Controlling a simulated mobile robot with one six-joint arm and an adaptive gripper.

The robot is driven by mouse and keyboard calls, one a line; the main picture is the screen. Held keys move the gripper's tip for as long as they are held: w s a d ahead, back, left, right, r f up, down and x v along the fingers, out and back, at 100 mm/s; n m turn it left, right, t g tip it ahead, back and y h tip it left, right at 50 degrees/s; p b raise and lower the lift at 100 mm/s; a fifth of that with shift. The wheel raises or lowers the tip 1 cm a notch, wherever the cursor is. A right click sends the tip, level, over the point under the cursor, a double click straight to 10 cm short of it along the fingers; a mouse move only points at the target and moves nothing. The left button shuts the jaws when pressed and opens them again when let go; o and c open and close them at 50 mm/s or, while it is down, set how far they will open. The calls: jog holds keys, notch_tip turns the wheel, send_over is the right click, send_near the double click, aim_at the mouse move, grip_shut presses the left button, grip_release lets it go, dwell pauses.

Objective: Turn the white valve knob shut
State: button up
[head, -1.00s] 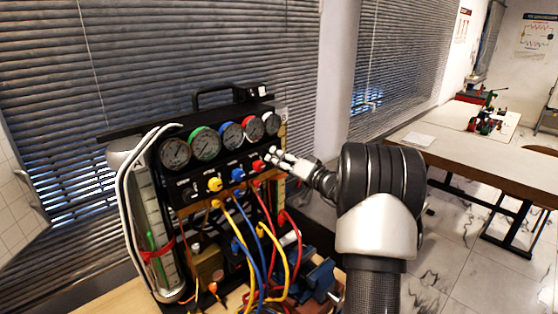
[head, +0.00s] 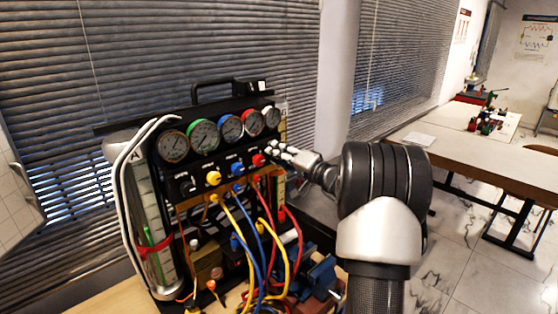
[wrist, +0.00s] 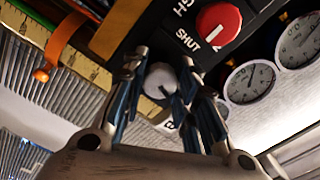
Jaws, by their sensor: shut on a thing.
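The white valve knob (wrist: 161,79) shows in the wrist view as a small round pale knob with a dark mark, between my two fingers. My gripper (wrist: 162,66) is shut on it, one finger on each side. In the head view my gripper (head: 274,148) is at the right end of the black gauge panel (head: 205,169), just right of a red knob (head: 258,160). The white knob is hidden behind the fingers there. A printed "SHUT" label (wrist: 188,40) lies beside the red knob (wrist: 218,24) in the wrist view.
A row of several round gauges (head: 203,136) sits above the knobs. Yellow, blue and red hoses (head: 262,245) hang below the panel. A blue vise-like part (head: 322,272) is at the lower right. A long table (head: 455,150) stands farther right.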

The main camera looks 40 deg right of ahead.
jog(key=m+b, duration=0.1)
jog(key=m, duration=0.2)
jog(key=shift+m, duration=0.4)
jog(key=m, duration=0.3)
jog(key=shift+m+b, duration=0.3)
jog(key=shift+b, duration=0.1)
jog(key=m, duration=0.3)
jog(key=shift+m+p, duration=0.9)
jog(key=shift+m, duration=1)
jog(key=o, duration=1.1)
